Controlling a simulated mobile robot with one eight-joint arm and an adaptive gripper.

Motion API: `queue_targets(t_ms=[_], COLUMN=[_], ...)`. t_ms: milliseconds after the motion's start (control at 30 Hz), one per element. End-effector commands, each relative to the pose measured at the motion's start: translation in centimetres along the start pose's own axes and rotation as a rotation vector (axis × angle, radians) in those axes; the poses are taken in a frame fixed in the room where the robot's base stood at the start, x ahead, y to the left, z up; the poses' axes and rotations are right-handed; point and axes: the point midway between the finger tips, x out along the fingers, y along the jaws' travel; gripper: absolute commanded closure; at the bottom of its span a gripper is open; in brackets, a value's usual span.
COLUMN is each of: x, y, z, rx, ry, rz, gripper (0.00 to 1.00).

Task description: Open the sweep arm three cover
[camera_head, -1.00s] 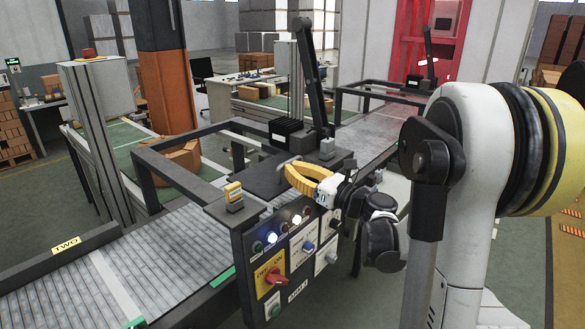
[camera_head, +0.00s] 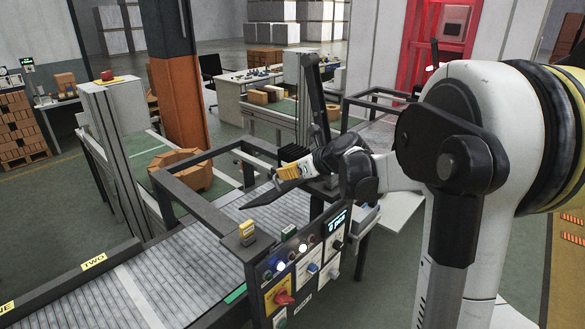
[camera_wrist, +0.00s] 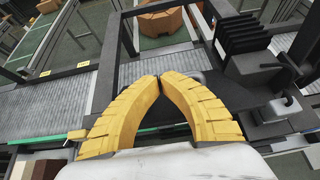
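The sweep arm three cover (camera_head: 268,194) is a dark flat plate by the black frame over the conveyor, seen nearly edge-on and tilted in the head view. The conveyor shows through the frame beside it. My gripper (camera_head: 284,172) has yellow fingers and is at the cover's upper side. In the wrist view the fingertips of my gripper (camera_wrist: 160,78) are together at the cover's handle, which they mostly hide. The upright black sweep arm (camera_head: 316,95) stands behind my gripper, with a black finned block (camera_wrist: 245,30) near it.
A control panel (camera_head: 305,268) with lit buttons and a red switch hangs at the conveyor's near side. The roller conveyor (camera_head: 175,272) runs left, marked TWO. A yellow-topped sensor (camera_head: 247,234) stands on the frame's near corner. A brown box (camera_head: 181,172) lies beyond the frame.

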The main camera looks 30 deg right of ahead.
Motion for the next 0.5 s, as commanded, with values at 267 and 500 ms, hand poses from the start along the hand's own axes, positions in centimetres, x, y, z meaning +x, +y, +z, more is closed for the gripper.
queue_targets(t_ms=[267,500], x=[1.8,3.7], y=[0.2,0.2], z=[3.9,5.7], rx=[-0.006,-0.005], ry=[0.245,0.308], rz=[0.001,-0.001], gripper=[1.00,1.00])
